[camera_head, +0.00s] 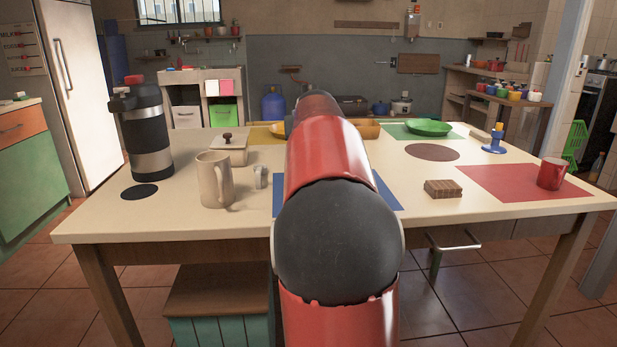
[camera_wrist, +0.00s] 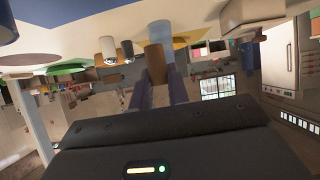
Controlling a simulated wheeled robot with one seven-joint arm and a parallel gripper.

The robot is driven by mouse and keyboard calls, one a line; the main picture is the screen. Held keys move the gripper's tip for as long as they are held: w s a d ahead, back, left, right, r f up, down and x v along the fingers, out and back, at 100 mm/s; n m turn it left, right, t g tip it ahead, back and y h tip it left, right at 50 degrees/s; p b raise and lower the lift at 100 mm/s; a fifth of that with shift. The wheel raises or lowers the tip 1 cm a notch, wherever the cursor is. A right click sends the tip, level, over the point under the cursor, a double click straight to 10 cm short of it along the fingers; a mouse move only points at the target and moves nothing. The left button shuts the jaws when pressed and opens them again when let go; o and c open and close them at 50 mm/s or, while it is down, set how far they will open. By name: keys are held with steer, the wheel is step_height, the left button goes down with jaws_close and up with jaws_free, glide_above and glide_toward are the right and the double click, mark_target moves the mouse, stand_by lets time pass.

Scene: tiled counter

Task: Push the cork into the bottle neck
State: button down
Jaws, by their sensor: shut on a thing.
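In the wrist view, which is upside down, my gripper's two fingers (camera_wrist: 159,84) are closed on a small tan piece, which looks like the cork (camera_wrist: 155,62). A pale blue-grey cylinder (camera_wrist: 160,32), likely the bottle, stands on the counter in line with the cork. The cork appears against its near end, but I cannot tell whether it touches or sits inside the neck. In the head view, my red arm hides the gripper, the cork and the bottle.
On the counter (camera_head: 110,220), a beige mug (camera_head: 214,180), a lidded pot (camera_head: 229,150) and a black flask (camera_head: 146,130) stand left of my arm. A wooden block (camera_head: 443,189) and red cup (camera_head: 551,174) are on the right. Shaker-like objects (camera_wrist: 107,50) stand near the cylinder.

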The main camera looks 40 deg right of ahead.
step_height(320, 180, down, 10)
steer(key=shift+r+b, duration=0.2)
steer(key=shift+b, duration=0.55)
steer(key=shift+f, duration=0.1)
steer(key=c, duration=1.3)
jaws_free()
steer(key=shift+c, duration=0.2)
